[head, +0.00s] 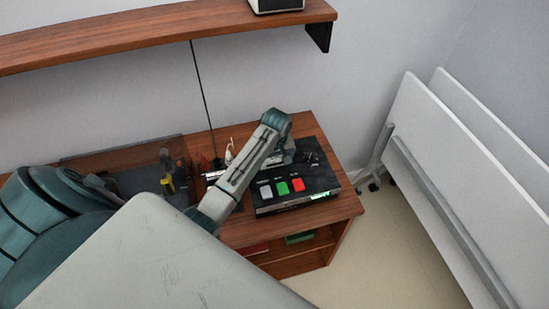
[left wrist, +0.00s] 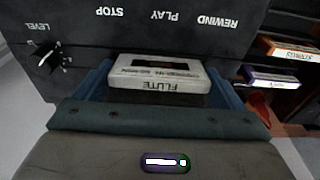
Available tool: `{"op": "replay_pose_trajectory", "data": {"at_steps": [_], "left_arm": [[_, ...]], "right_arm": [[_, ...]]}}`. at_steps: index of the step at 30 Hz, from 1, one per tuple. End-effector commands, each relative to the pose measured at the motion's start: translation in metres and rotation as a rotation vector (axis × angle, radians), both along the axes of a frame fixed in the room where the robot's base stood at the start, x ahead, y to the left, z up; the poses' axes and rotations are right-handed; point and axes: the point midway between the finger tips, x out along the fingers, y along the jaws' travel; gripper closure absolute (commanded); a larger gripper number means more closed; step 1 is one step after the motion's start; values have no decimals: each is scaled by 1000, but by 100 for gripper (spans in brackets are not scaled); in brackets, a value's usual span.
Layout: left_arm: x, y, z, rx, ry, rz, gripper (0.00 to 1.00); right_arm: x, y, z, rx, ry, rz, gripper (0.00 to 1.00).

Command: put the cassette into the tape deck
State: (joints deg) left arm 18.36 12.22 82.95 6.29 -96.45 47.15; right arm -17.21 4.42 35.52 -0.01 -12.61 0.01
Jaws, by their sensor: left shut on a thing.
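The tape deck (head: 318,182), a black box with grey, green and red buttons and a lit green display, sits on the wooden cabinet. In the left wrist view its dark panel (left wrist: 185,38) has upside-down labels STOP, PLAY, REWIND and a LEVEL knob. My left gripper (head: 284,156) is over the deck's back part. It is shut on a whitish cassette (left wrist: 158,84) labelled FLUTE, between blue-grey fingers. The cassette's far edge is close to the deck's panel; I cannot tell whether it touches or enters the deck. My right gripper is not in view.
In the left wrist view, an orange-labelled cassette (left wrist: 290,48) and a purple-labelled one (left wrist: 271,77) lie at the right. The cabinet (head: 342,206) has red and green items in its opening. Yellow-handled tools (head: 168,172) stand left of the deck. White folded panels (head: 450,140) stand at right.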

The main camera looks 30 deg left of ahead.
Motion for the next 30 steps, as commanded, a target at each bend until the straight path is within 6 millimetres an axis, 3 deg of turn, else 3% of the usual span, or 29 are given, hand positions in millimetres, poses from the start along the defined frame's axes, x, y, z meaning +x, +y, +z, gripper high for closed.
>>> {"op": "replay_pose_trajectory", "data": {"at_steps": [28, 29, 30], "left_arm": [[0, 0, -16, -1, 1, 0, 32], [0, 0, -16, 0, 1, 0, 4], [0, 0, -16, -1, 1, 0, 0]], "right_arm": [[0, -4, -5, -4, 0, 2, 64], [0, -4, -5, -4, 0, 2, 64], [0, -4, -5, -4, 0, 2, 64]]}}
